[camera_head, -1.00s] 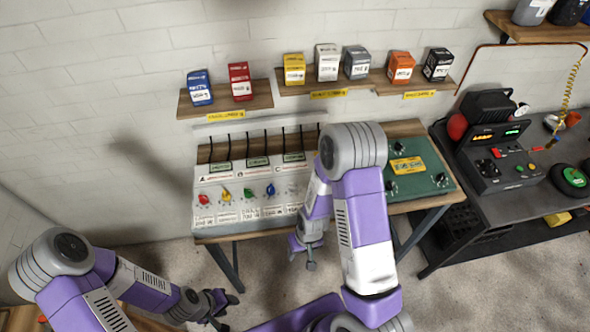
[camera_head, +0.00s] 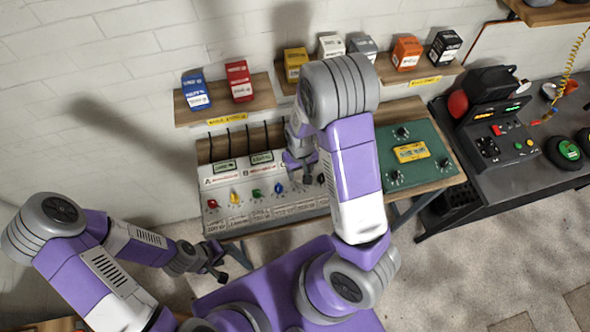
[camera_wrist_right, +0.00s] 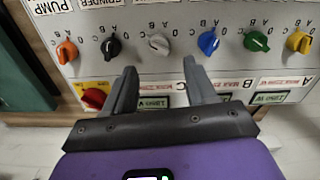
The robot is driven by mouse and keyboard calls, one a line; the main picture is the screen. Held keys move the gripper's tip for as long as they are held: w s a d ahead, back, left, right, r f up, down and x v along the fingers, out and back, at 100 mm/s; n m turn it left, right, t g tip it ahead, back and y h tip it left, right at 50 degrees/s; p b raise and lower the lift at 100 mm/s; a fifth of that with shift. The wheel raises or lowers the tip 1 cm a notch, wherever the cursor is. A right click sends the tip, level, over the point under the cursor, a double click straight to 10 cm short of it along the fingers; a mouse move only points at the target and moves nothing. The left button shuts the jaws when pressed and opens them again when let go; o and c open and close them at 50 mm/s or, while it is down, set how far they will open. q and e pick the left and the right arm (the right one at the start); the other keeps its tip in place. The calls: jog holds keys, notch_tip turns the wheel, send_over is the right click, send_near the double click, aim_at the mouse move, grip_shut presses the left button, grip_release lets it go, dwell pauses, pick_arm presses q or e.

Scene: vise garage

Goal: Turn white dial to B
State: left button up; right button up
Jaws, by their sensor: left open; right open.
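The white dial (camera_wrist_right: 159,44) is on the light control panel (camera_wrist_right: 150,20), between a black dial (camera_wrist_right: 110,47) and a blue dial (camera_wrist_right: 208,42) in the right wrist view. My right gripper (camera_wrist_right: 159,71) is open; its two fingertips point at the white dial from just short of it, one to each side, with the dial apart from both. In the head view my right gripper (camera_head: 298,164) hangs over the panel (camera_head: 250,215) and the white dial is hidden behind my arm. My left gripper (camera_head: 220,267) is open and empty, left of and below the panel.
Orange (camera_wrist_right: 66,50), green (camera_wrist_right: 256,41) and yellow (camera_wrist_right: 299,40) dials line the same row. A red knob (camera_wrist_right: 93,98) is near the left finger. A green board (camera_head: 425,145) is to the right. Shelves with boxes (camera_head: 240,82) hang above.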

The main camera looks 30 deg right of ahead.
aim_at(300, 181)
jog(key=f, duration=0.5)
jog(key=shift+s+f, duration=0.15)
jog(key=shift+s, duration=0.15)
jog(key=shift+f, duration=0.65)
jog(key=c, duration=1)
jog(key=shift+c, duration=0.2)
